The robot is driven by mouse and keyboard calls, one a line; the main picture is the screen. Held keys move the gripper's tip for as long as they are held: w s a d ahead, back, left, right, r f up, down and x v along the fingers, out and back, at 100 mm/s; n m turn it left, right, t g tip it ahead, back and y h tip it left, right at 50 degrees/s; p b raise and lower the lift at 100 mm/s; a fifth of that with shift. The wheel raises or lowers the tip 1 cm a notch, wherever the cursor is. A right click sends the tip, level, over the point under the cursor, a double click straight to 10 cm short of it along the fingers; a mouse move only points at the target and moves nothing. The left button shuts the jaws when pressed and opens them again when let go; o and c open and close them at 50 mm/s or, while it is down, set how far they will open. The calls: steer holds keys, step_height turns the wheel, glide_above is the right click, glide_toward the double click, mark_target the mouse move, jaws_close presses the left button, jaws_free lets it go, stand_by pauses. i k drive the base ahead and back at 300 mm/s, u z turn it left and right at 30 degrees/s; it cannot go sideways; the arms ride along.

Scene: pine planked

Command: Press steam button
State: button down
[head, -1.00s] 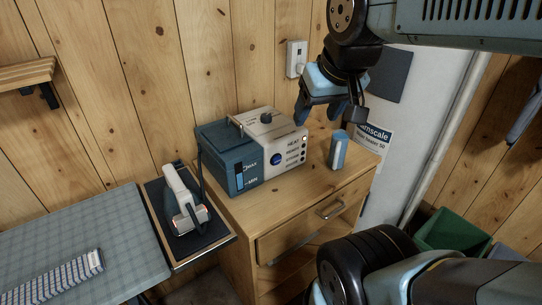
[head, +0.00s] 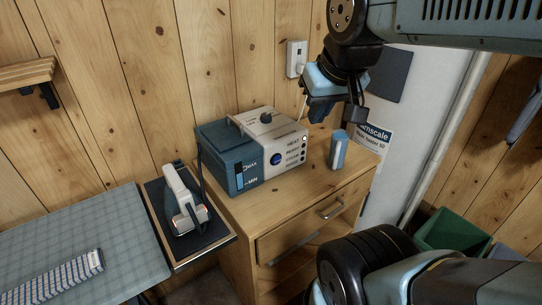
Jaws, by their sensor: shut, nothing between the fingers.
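The steam station (head: 250,150) is a blue and cream box on the wooden cabinet. Its cream front has a blue round knob or button (head: 275,160) and a column of small dark round controls (head: 303,154) beside labels. The top label seems to read HEAT; the lower ones are too small to read surely. A pale round spot (head: 305,138) shows at the top of the column. My gripper (head: 318,116) points down, shut and empty, just right of and above the station's front right edge. It appears apart from the station. A white iron (head: 183,198) rests on a dark tray at left.
A small blue and white bottle-like object (head: 338,150) stands on the cabinet top (head: 300,185), close below and right of my gripper. A wall outlet (head: 296,58) is behind. A green bin (head: 450,232) stands right.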

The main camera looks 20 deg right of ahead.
mark_target(277, 159)
steer(key=z, duration=1.1)
steer(key=k, duration=1.85)
steer(key=u, duration=0.5)
steer(key=i, duration=1)
